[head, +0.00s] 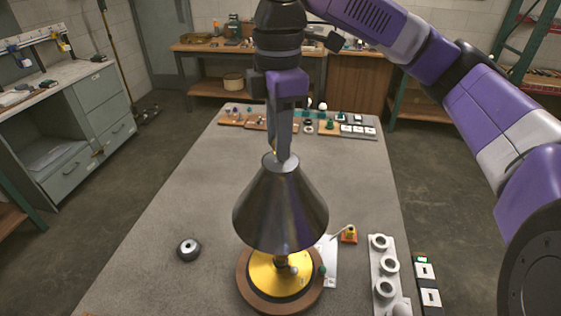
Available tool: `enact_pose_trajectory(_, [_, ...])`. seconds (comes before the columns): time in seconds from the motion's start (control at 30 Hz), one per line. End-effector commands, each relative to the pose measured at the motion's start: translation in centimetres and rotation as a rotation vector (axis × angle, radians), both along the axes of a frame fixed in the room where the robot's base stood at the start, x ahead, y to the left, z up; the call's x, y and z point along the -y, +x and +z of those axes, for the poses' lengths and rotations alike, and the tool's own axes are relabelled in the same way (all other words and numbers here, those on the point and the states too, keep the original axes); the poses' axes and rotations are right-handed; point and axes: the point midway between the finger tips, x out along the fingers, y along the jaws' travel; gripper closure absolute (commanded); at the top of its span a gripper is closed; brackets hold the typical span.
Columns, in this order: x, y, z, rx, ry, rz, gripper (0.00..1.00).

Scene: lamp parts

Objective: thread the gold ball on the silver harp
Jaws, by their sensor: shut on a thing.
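My gripper (281,150) points straight down over the top of the dark metal lampshade (280,212). Its fingers are close together, shut on the gold ball (274,150), of which only a small gold bit shows beside the fingertips. The fingertips overlap the shade's top opening in the picture. I cannot tell whether the ball touches the harp. The silver harp is hidden by the shade and the fingers. The shade stands upright over a lamp base with a gold plate (262,280) and a round wooden foot (247,298).
A dark round part (189,249) lies left of the lamp. A grey holder with white rings (388,264), a small orange block (349,234) and a white sheet (330,272) lie to the right. Small trays (357,131) line the table's far edge. The table's middle left is clear.

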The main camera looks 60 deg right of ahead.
Motion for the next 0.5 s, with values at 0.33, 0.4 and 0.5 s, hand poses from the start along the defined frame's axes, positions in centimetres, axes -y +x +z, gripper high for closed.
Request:
enact_pose_trajectory(0.33, [-0.01,-0.02,-0.61,-0.001,-0.001,0.001,1.00])
enact_pose_trajectory(0.4, [-0.01,-0.02,-0.73,-0.001,-0.001,0.001,1.00])
enact_pose_trajectory(0.5, [-0.02,-0.02,-0.89,-0.001,0.000,0.001,1.00])
